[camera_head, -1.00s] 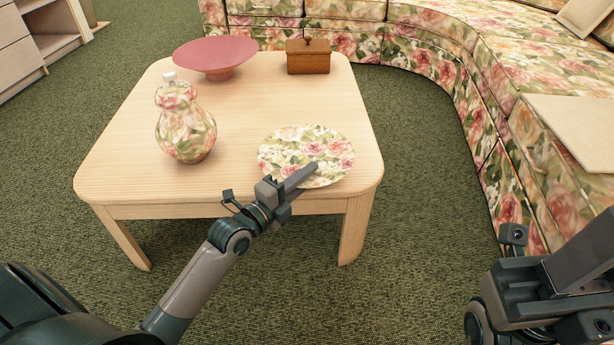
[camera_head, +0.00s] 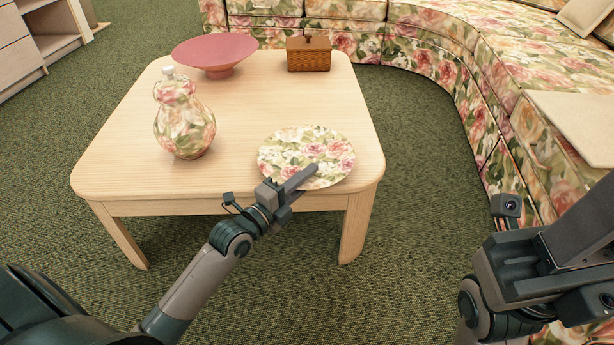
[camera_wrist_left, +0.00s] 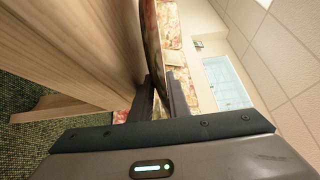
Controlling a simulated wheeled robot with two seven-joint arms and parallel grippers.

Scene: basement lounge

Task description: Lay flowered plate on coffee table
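The flowered plate (camera_head: 308,146), round with pink roses and green leaves, is face up over the front right part of the pale wooden coffee table (camera_head: 250,110). My left gripper (camera_head: 305,178) is at the plate's near rim, with one finger above it. In the left wrist view, the plate (camera_wrist_left: 154,45) shows edge-on, running between the two fingers (camera_wrist_left: 160,90), which look closed on its rim. The table (camera_wrist_left: 85,45) is close beside it there. I cannot tell whether the plate touches the tabletop. My right gripper (camera_head: 575,250) is partly cut off at the right edge, its fingertips hidden.
A flowered vase (camera_head: 184,130) stands left of the plate. A pink bowl (camera_head: 215,50) and a brown wooden box (camera_head: 309,55) stand at the table's back. A floral sofa (camera_head: 430,60) curves around the back and right. The tabletop's middle is clear.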

